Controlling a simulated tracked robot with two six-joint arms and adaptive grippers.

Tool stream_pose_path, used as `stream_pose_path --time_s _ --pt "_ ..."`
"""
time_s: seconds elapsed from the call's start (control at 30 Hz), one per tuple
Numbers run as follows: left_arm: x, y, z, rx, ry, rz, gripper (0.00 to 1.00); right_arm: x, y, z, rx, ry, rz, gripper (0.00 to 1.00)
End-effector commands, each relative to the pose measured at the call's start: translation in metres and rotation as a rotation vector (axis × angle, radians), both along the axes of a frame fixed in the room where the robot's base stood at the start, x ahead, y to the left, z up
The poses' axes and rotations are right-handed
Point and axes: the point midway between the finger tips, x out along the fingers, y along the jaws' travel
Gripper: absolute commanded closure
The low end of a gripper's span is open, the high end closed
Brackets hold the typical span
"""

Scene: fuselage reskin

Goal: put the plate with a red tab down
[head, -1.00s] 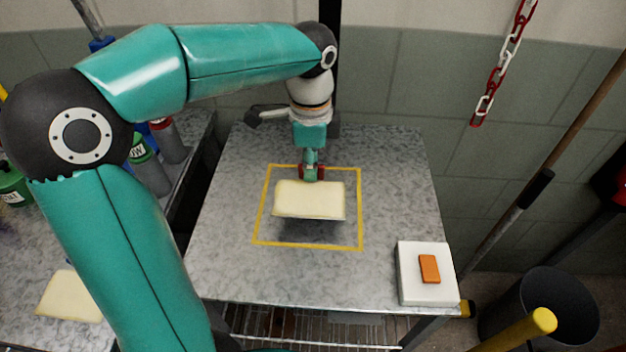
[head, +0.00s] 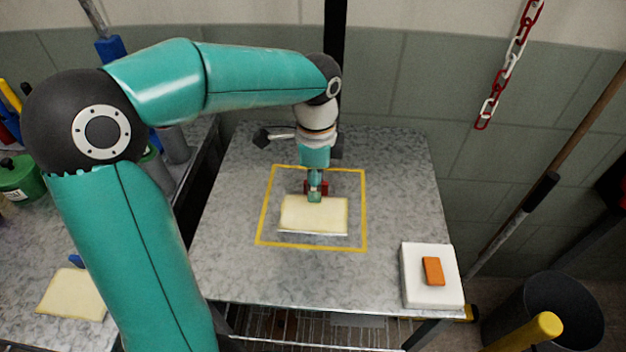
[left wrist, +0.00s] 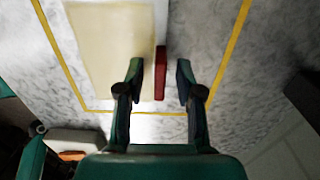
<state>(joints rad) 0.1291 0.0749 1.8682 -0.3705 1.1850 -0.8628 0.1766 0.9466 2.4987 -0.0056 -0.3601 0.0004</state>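The cream plate with a red tab (head: 314,216) lies flat on the grey table, inside the yellow outlined square (head: 365,215). Its red tab (left wrist: 160,73) is on the far edge in the head view, mostly behind my gripper. My left gripper (head: 314,197) is at that far edge. In the left wrist view, the left gripper's fingers (left wrist: 158,82) stand apart on either side of the tab, with a clear gap on the right side. My right gripper is in neither view.
A white block (head: 418,295) with an orange piece (head: 433,271) sits at the table's front right corner. Another cream plate (head: 72,296) with a blue tab lies on the left bench. A red and white chain (head: 508,65) hangs by the wall. The table around the square is clear.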

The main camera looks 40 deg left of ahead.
Motion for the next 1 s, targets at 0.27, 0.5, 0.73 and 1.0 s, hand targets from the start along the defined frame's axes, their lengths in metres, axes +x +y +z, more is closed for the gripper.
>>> stream_pose_path --time_s 0.27,0.5,0.73,1.0 --pt "0.000 0.000 0.004 0.000 -0.001 0.001 0.64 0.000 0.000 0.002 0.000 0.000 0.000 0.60" --pt "0.001 0.000 0.034 0.000 -0.005 0.002 0.64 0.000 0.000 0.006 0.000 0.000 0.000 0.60" --pt "0.001 0.001 0.082 0.001 -0.004 0.001 0.64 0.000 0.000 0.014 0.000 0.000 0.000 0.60" --pt "0.001 0.002 0.117 0.001 -0.002 0.002 0.64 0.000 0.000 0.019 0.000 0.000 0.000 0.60"
